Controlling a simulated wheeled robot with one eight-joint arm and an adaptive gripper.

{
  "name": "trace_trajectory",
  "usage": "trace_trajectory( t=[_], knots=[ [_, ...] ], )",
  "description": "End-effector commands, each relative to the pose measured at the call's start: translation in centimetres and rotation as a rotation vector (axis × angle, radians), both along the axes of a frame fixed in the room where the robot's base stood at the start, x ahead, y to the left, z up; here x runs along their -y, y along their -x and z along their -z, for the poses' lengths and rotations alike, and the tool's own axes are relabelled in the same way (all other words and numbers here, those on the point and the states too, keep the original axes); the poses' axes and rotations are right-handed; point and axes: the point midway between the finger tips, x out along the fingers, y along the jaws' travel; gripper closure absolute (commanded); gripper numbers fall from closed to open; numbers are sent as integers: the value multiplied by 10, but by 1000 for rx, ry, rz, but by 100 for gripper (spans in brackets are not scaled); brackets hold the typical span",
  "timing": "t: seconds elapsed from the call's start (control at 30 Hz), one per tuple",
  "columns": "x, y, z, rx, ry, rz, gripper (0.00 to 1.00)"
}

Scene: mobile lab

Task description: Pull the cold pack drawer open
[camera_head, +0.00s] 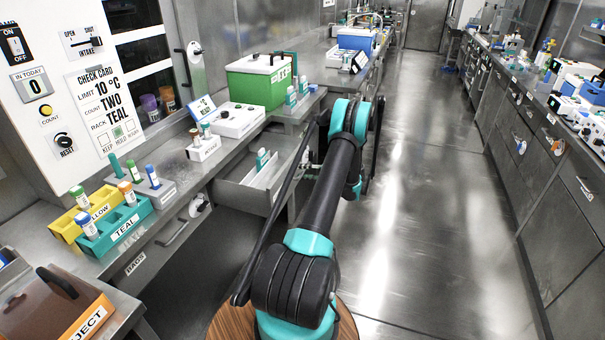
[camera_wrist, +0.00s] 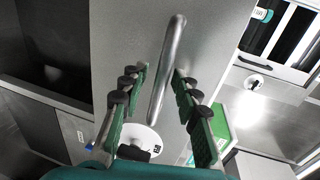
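A grey metal drawer (camera_head: 238,190) stands pulled out from the left counter in the head view, with upright white pieces inside. I cannot read a label naming it as the cold pack drawer. In the wrist view a grey front panel (camera_wrist: 125,35) carries a straight bar handle (camera_wrist: 168,70) and a round white disc (camera_wrist: 140,138). My gripper (camera_wrist: 161,72) has its two green-padded fingers apart, one on each side of the bar, with small gaps visible. In the head view my arm hides the gripper and most of the drawer front.
A green box (camera_head: 258,80) and a white device (camera_head: 233,119) stand on the counter above the drawer. Yellow (camera_head: 85,215) and teal (camera_head: 115,225) tube racks stand nearer. The aisle floor (camera_head: 430,220) to the right is clear.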

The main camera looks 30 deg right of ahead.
Motion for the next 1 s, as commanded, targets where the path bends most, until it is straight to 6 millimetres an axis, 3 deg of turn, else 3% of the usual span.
trace_trajectory(
  t=[0.37, 0.8, 1.0],
  knots=[
    [4, 5, -2, 0, 0, 1, 68],
    [54, 68, -18, 0, 0, 3, 68],
    [69, 87, -23, 0, 0, 2, 68]
  ],
)
